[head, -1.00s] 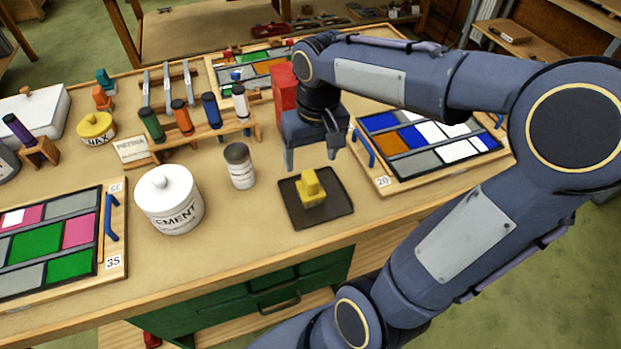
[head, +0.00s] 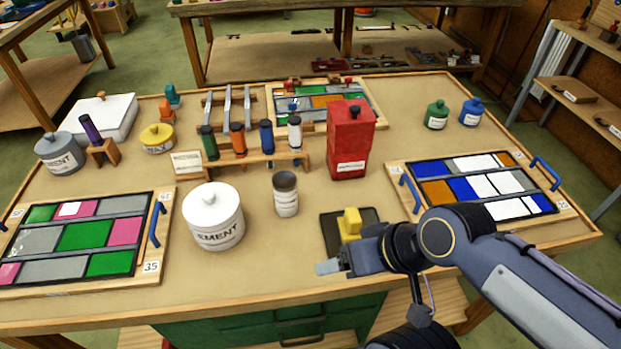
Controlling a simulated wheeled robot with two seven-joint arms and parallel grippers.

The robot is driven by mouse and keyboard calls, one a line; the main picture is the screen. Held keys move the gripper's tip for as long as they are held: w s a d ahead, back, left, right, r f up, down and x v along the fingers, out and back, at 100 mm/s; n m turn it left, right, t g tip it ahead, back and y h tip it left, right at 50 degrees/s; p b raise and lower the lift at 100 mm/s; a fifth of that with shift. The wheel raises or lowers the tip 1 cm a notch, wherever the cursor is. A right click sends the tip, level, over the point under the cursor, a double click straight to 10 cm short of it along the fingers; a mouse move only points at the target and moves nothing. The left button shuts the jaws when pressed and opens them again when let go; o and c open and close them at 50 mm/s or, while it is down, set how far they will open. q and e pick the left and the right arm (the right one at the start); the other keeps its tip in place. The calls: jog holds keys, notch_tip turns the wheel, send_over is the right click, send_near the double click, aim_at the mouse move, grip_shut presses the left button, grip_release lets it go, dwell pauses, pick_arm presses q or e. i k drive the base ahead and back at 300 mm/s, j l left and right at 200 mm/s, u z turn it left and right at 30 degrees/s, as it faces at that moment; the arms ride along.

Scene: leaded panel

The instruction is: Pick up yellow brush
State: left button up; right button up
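The yellow brush (head: 349,223) is a small blocky yellow piece on a dark square mat (head: 332,237) near the front edge of the bench. My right gripper (head: 330,267) comes in from the right, just in front of the brush and over the front of the mat. It is turned sideways and points left. Its wrist hides the mat's near right part, and I cannot tell whether the fingers are open or touch the brush. My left gripper is out of view.
A red box (head: 351,140) stands behind the mat. A leaded panel (head: 480,187) lies right, another (head: 90,238) left.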

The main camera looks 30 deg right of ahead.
aim_at(348, 226)
jog(key=z, duration=1.35)
jog(key=j+z, duration=0.2)
jog(key=z, duration=0.3)
jog(key=k+j+z, duration=0.15)
jog(key=z, duration=0.35)
jog(key=k+j+z, duration=0.1)
jog(key=z, duration=0.4)
